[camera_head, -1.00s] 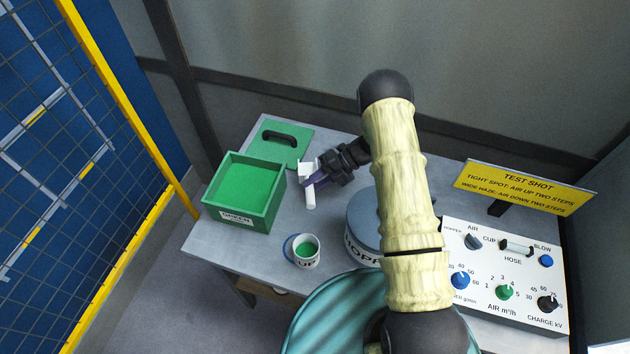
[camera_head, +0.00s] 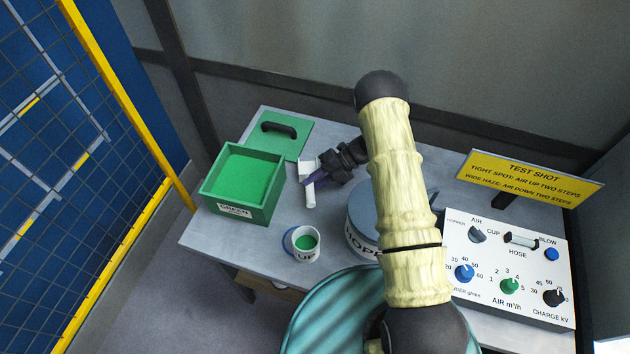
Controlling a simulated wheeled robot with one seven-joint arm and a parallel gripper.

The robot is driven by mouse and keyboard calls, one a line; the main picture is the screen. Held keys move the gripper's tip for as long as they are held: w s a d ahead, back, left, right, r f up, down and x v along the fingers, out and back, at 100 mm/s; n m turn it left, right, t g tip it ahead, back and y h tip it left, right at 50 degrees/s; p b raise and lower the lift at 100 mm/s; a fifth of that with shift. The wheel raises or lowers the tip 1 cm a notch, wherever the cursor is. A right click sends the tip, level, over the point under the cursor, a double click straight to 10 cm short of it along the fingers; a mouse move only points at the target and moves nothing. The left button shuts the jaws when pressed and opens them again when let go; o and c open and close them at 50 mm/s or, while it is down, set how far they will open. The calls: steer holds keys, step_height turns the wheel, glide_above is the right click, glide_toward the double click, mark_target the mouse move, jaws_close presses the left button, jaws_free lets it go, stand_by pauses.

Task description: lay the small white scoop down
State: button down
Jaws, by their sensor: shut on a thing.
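The small white scoop (camera_head: 309,193) is near the middle of the grey table, just right of the green box. My gripper (camera_head: 313,180) reaches in from the right and is shut on the scoop. The scoop's white square part shows above the fingers and a white narrow part below them. I cannot tell whether the scoop touches the table top or is held a little above it.
The green box (camera_head: 224,207) with green powder stands on the left. Its lid (camera_head: 290,146) with a black handle lies behind it. A cup (camera_head: 291,248) with green contents stands in front. The hopper (camera_head: 357,243) is partly hidden by my arm. A control panel (camera_head: 490,262) and yellow sign (camera_head: 530,178) are on the right.

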steer(key=shift+f+b, duration=0.3)
steer(key=shift+f, duration=0.15)
steer(key=c, duration=1.1)
jaws_free()
steer(key=shift+c, duration=0.2)
steer(key=b+v, duration=0.4)
steer(key=v, duration=1.3)
steer(key=shift+d+b, duration=0.15)
steer(key=shift+b, duration=0.2)
steer(key=shift+r, duration=0.1)
